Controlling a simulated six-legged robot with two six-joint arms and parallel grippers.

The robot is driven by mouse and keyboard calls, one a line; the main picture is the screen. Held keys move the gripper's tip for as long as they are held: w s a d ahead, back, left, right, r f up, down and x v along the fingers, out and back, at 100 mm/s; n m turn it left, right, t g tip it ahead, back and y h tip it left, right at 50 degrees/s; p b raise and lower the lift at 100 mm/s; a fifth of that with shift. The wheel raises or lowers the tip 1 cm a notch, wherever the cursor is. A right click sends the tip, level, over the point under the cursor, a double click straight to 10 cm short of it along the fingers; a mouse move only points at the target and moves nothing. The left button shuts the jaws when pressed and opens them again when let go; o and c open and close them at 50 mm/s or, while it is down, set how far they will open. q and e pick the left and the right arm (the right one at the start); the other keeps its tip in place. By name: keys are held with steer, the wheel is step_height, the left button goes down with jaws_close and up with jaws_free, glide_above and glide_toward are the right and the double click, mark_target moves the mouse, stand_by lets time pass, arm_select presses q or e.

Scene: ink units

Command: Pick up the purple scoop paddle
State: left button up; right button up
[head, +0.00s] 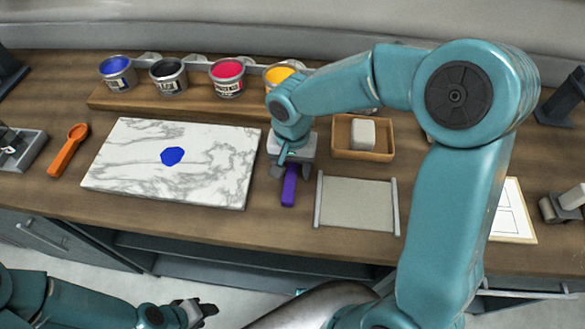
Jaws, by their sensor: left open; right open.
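The purple scoop paddle (289,187) lies on the wooden counter between the marble slab and the grey mat. Its far end is hidden under my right gripper (289,172). My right gripper is open, pointing down over the paddle with its fingers around or just above it; I cannot tell if they touch it. My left gripper (205,309) is open and empty, low in front of the counter, away from the paddle.
A marble slab (215,183) with a blue ink blob (172,156) lies left. An orange scoop (68,150) is further left. A grey mat (357,203) and a wooden tray (341,153) with a pale block are right. Several ink cans, including a red one (228,80), line the back shelf.

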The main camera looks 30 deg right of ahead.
mark_target(292, 170)
steer(key=shift+a, duration=0.1)
steer(key=c, duration=0.4)
jaws_close()
steer(key=shift+r, duration=0.1)
step_height(292, 170, up, 20)
steer(key=p, duration=0.1)
